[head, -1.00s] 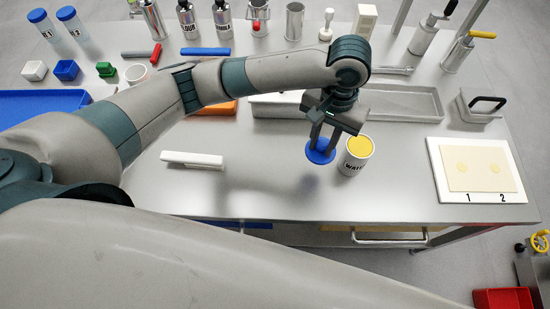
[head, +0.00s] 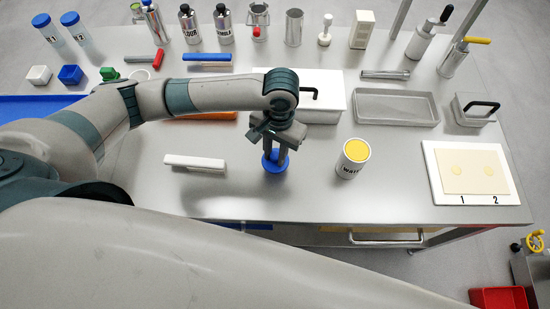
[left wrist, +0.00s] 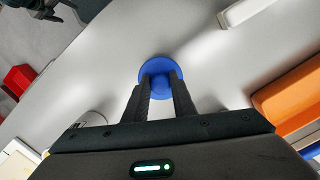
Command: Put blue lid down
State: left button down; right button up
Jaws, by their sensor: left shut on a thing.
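The blue lid (head: 275,166) is a round disc under my left gripper (head: 277,154) in the head view. My left gripper is shut on the lid's middle and points down over the steel table. In the left wrist view the lid (left wrist: 160,70) shows beyond the two dark fingertips (left wrist: 160,84). I cannot tell whether the lid touches the table. The white canister (head: 351,163) with a yellow top and dark lettering stands upright to the right of the lid, apart from it. My right gripper is not in view.
A white bar (head: 195,163) lies left of the lid. A white box with a black handle (head: 325,105) and a grey tray (head: 396,106) lie behind. A white board (head: 435,170) with a numbered sheet is at the right. The steel table (head: 310,190) is clear around the lid.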

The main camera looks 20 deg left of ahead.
aim_at(275, 161)
pick_arm(q)
jog(key=shift+f, duration=0.1)
jog(key=shift+f+p, duration=0.55)
jog(key=shift+f, duration=1.35)
jog(key=c, duration=1.5)
grip_release()
jog(key=shift+f, duration=0.1)
jog(key=r, duration=0.4)
jog(key=r+b, duration=0.1)
jog(key=r, duration=0.3)
jog(key=w+r+b, duration=0.1)
jog(key=r, duration=0.3)
jog(key=shift+d+r, duration=0.1)
jog(key=shift+d, duration=0.05)
